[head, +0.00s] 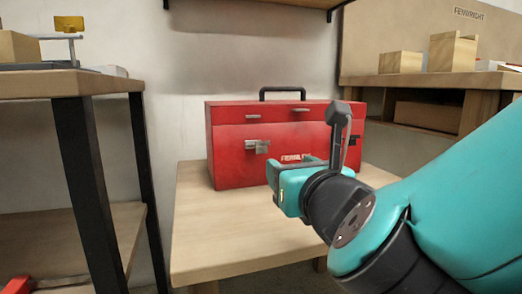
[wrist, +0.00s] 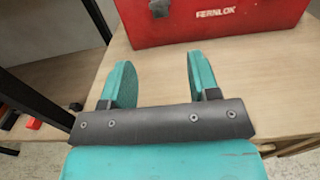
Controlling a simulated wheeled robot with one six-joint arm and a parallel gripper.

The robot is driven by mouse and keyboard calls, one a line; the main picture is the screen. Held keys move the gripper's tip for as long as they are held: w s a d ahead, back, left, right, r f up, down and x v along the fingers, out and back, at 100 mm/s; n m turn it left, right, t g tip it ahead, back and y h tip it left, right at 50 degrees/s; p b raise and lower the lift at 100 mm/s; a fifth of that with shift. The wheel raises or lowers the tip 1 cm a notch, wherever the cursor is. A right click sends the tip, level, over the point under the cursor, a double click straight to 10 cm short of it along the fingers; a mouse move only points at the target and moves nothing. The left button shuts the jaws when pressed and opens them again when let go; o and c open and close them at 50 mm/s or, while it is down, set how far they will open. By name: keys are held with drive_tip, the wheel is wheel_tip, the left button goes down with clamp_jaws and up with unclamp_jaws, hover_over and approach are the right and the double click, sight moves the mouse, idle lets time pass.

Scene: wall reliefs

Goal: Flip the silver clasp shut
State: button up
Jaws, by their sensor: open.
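A red toolbox (head: 230,165) with a black top handle stands on a wooden table. A silver clasp (head: 257,146) is on the left part of its front face; I cannot tell its exact angle. In the wrist view the clasp (wrist: 160,8) is cut by the top edge. My gripper (head: 291,165) is in front of the toolbox, to the right of and below the clasp in the head view. In the wrist view my gripper (wrist: 161,70) has its teal fingers wide apart with nothing between them, short of the toolbox. My arm hides part of the toolbox's right front.
The wooden table (head: 215,235) has bare room in front of the toolbox. A dark-legged shelf (head: 75,85) stands at left. Wooden blocks (head: 452,52) stand on a bench at right. A small red item (head: 18,285) lies low at left.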

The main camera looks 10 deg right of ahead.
sight(261, 146)
drive_tip(key=w+p, duration=0.4)
drive_tip(key=w, duration=0.1)
drive_tip(key=w+a+p, duration=0.1)
drive_tip(key=w+p, duration=0.3)
drive_tip(key=w, duration=0.1)
drive_tip(key=w+a+p, duration=0.1)
drive_tip(key=w+p, duration=0.3)
drive_tip(key=w, duration=0.1)
drive_tip(key=shift+w+a+r, duration=0.1)
drive_tip(key=shift+w+r, duration=0.05)
drive_tip(key=shift+w, duration=0.25)
drive_tip(key=shift+w+a+p, duration=0.1)
drive_tip(key=shift+w+p, duration=0.2)
drive_tip(key=shift+w, duration=0.1)
drive_tip(key=shift+f, duration=0.2)
drive_tip(key=shift+r, duration=0.1)
clamp_jaws()
